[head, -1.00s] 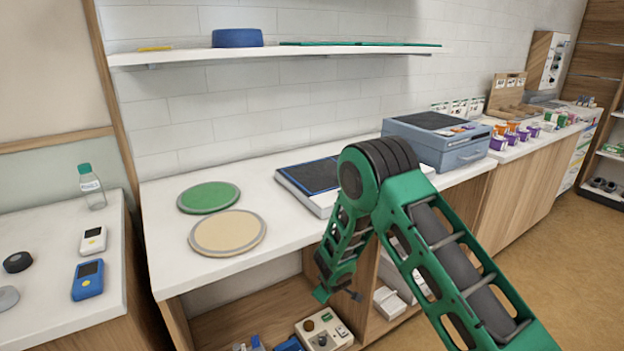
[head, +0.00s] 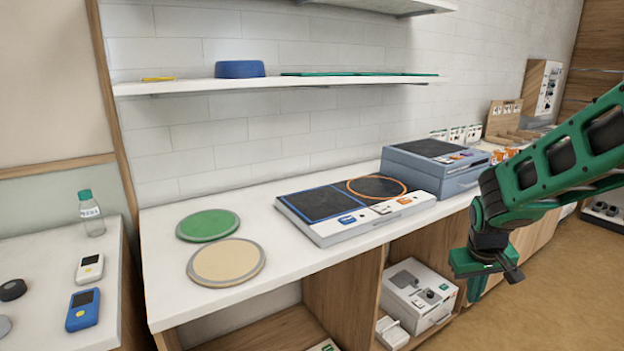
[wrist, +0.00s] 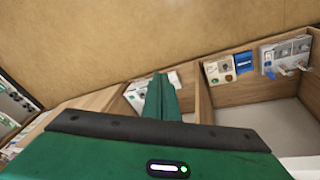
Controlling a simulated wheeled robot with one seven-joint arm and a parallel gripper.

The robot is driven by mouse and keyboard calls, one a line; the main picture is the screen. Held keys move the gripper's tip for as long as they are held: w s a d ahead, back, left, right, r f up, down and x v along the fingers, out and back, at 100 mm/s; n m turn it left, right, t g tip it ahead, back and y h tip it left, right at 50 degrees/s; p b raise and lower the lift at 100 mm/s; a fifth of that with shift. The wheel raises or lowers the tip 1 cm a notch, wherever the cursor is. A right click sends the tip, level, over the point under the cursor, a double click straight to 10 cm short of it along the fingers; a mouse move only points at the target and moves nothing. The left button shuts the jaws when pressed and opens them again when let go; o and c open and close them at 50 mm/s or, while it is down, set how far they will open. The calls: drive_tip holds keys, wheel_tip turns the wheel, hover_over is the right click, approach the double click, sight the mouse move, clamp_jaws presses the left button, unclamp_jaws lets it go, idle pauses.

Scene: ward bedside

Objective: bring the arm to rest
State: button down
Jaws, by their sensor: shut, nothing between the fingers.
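My green arm comes in from the right edge of the head view. My gripper (head: 490,277) hangs at its end, in front of the counter and to the right of the open shelf bay. It is shut and empty. In the wrist view its closed green fingers (wrist: 161,98) point out over the floor and the lower shelves. It touches nothing that I can see.
The white counter (head: 290,262) holds a green disc (head: 208,225), a beige disc (head: 226,262), a two-pad device (head: 350,205) and a blue-grey box (head: 433,167). A grey-white machine (head: 418,296) stands in the lower bay. Open floor (head: 545,315) lies at right.

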drive_tip(key=s+d+r+m+g+y, duration=0.1)
drive_tip(key=s+r+m, duration=0.2)
drive_tip(key=s, duration=1.1)
drive_tip(key=s+d+r+m+g+y, duration=0.1)
drive_tip(key=s+r+m, duration=0.2)
drive_tip(key=s, duration=1.1)
drive_tip(key=shift+s+d+r+g, duration=0.2)
drive_tip(key=shift+d+r+g, duration=0.1)
drive_tip(key=shift+r, duration=0.1)
drive_tip(key=shift+w+f, duration=0.25)
drive_tip(key=shift+w, duration=0.35)
